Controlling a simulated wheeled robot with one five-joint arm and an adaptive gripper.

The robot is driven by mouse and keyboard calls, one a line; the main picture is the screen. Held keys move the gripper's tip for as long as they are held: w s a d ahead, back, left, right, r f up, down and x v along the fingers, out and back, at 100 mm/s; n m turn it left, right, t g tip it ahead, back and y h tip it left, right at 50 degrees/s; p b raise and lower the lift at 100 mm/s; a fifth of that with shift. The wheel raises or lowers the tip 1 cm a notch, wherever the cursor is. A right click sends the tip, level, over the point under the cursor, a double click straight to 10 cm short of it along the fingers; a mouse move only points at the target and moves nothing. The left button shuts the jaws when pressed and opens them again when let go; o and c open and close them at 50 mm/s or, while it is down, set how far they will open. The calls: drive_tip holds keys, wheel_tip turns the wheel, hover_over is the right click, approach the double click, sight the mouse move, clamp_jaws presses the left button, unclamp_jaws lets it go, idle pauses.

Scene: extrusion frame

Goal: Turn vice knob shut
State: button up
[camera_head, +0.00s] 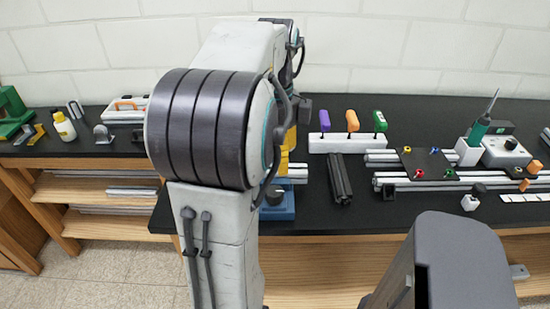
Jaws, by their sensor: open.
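A blue block-like fixture (284,212), likely the vice, sits near the front edge of the black bench top. A dark round knob (274,195) shows on it. My arm stands in front and covers its left part, so I cannot tell how far the jaws are apart. My gripper is hidden behind my arm, and its fingers do not show. A yellow part shows just above the blue fixture; I cannot tell whether it belongs to my wrist.
A white rack (335,145) with coloured handles stands right of the vice. Dark extrusions (340,180) lie before it. Silver rails (460,183), a dark plate (428,165) and a soldering station (506,150) fill the right.

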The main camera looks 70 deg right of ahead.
sight(274, 191)
drive_tip(key=f+b, duration=0.2)
drive_tip(key=f, duration=0.1)
drive_tip(key=shift+a+f, duration=0.3)
drive_tip(key=shift+a, duration=0.05)
drive_tip(key=n, duration=0.3)
drive_tip(key=shift+w+f+n, duration=0.1)
drive_tip(key=shift+f+n, duration=0.1)
drive_tip(key=shift+n, duration=0.1)
drive_tip(key=n, duration=0.4)
drive_tip(key=shift+f, duration=0.25)
drive_tip(key=n, duration=0.6)
drive_tip(key=shift+d+f, duration=0.1)
drive_tip(key=shift+d, duration=0.1)
drive_tip(key=n, duration=0.4)
drive_tip(key=shift+d+f, duration=0.1)
drive_tip(key=shift+d, duration=0.05)
drive_tip(key=shift+n, duration=0.3)
drive_tip(key=shift+f+b, duration=0.45)
drive_tip(key=shift+f, duration=3.15)
drive_tip(key=shift+c, duration=0.4)
